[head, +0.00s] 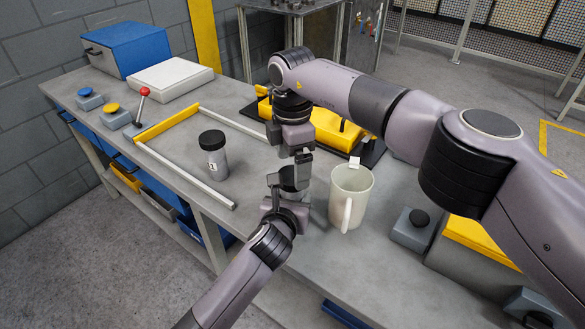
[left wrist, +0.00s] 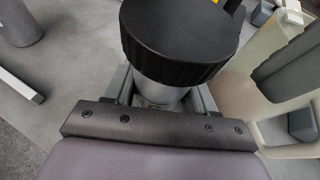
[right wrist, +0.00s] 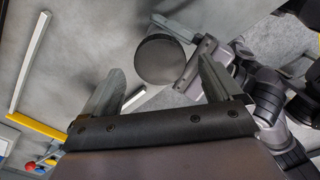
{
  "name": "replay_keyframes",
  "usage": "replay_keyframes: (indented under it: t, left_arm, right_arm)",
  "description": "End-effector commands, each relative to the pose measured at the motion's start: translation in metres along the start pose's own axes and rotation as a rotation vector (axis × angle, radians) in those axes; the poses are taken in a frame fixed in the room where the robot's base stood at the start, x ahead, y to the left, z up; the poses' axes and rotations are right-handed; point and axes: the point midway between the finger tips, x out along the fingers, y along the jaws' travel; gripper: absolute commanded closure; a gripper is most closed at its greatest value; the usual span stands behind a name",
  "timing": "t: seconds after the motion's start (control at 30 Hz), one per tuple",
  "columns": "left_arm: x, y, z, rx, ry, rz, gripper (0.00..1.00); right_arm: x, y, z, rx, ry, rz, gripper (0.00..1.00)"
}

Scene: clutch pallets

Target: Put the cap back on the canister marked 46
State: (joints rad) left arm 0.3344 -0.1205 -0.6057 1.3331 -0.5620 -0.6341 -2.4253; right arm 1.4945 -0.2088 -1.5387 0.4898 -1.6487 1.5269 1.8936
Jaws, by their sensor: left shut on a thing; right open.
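My left gripper (head: 288,190) is shut on a grey canister (left wrist: 160,92), with its jaws around the body. A ribbed black cap (left wrist: 180,40) sits on top of this canister; whether it is fully seated I cannot tell. The number on this canister is hidden. My right gripper (head: 302,160) is open just above it, fingers pointing down. In the right wrist view the round cap top (right wrist: 160,59) lies beyond and between the open fingers, apart from them. A second grey canister with a black cap (head: 212,158) stands upright to the left, its label only partly readable.
A white mug (head: 350,195) stands close right of the grippers. A yellow-and-white rail frame (head: 190,172) lies around the second canister. A yellow device (head: 340,128) is behind my right arm. A button box (head: 412,228) is at right.

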Motion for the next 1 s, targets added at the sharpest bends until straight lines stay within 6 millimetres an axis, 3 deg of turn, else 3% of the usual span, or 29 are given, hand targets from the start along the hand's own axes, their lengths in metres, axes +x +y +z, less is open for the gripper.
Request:
replay_keyframes:
  t: [0.13, 0.37, 0.43, 0.57, 0.77, 1.0]
  left_arm:
    - [0.000, 0.000, 0.000, 0.000, 0.000, 0.000, 1.00]
    - [0.000, 0.000, 0.000, 0.000, -0.001, 0.000, 1.00]
    - [0.000, 0.000, 0.000, 0.000, -0.001, 0.000, 1.00]
    - [0.000, 0.000, 0.000, 0.000, -0.001, 0.000, 1.00]
    - [0.000, 0.000, 0.000, 0.000, -0.001, -0.001, 1.00]
    - [0.000, 0.000, 0.000, 0.000, -0.001, -0.001, 1.00]
  right_arm:
    - [-0.017, 0.000, 0.000, -0.001, -0.001, 0.001, 0.08]
    - [-0.018, 0.000, 0.000, 0.000, 0.000, 0.000, 0.08]
    - [-0.018, 0.000, 0.000, -0.002, 0.000, 0.000, 0.23]
    - [-0.019, 0.000, 0.000, -0.042, 0.000, 0.000, 0.23]
    - [-0.022, 0.000, 0.000, -0.266, 0.001, 0.001, 0.23]
    - [-0.028, 0.000, -0.001, -0.648, 0.000, 0.000, 0.23]
